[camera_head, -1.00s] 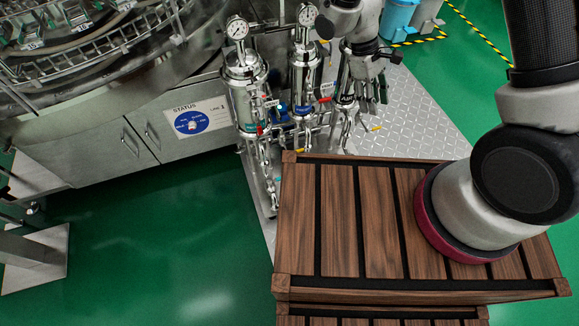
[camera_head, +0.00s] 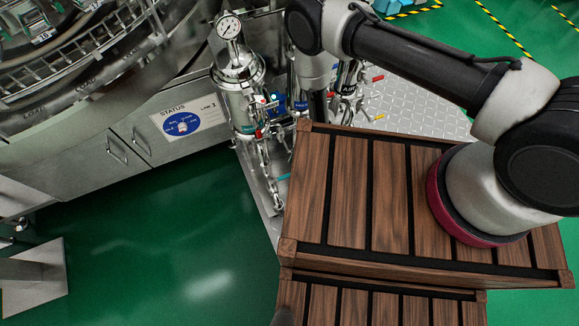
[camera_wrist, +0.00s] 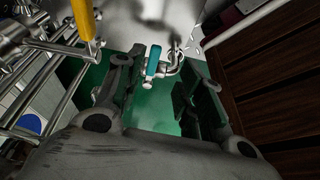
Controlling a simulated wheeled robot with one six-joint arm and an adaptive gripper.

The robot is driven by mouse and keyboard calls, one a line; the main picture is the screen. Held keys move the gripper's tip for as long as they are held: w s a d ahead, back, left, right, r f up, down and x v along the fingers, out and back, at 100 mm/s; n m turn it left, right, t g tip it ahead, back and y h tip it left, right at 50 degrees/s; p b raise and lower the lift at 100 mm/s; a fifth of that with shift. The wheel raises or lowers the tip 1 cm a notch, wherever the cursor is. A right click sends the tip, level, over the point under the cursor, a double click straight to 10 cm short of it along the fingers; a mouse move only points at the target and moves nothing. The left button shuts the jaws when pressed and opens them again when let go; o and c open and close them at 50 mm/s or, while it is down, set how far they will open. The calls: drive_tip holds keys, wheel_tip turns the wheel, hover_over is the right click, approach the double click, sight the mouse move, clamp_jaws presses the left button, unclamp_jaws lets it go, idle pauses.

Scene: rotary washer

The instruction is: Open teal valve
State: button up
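The teal valve handle (camera_wrist: 153,61) shows in the wrist view as a short upright bar on a metal pipe fitting (camera_wrist: 170,66). A small teal piece (camera_head: 283,177) also shows low on the piping in the head view. My gripper (camera_wrist: 163,80) is open, with its two dark fingers spread to the left and right of the teal handle in the picture. The handle appears beyond the fingertips, and I see no contact. In the head view my arm crosses in front of the piping, and I cannot make out the gripper there.
A yellow handle (camera_wrist: 84,20) and metal pipes stand at the left in the wrist view. A steel canister with a gauge (camera_head: 239,85) stands beside my arm. The wooden box (camera_head: 345,190) borders the piping on the right. Open green floor (camera_head: 150,240) lies to the left.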

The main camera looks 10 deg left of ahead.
sight(286, 175)
drive_tip(key=shift+n+y, duration=0.3)
drive_tip(key=shift+y, duration=0.1)
drive_tip(key=x, duration=0.4)
drive_tip(key=a+x, duration=0.1)
drive_tip(key=x, duration=0.3)
drive_tip(key=shift+r, duration=0.25)
clamp_jaws()
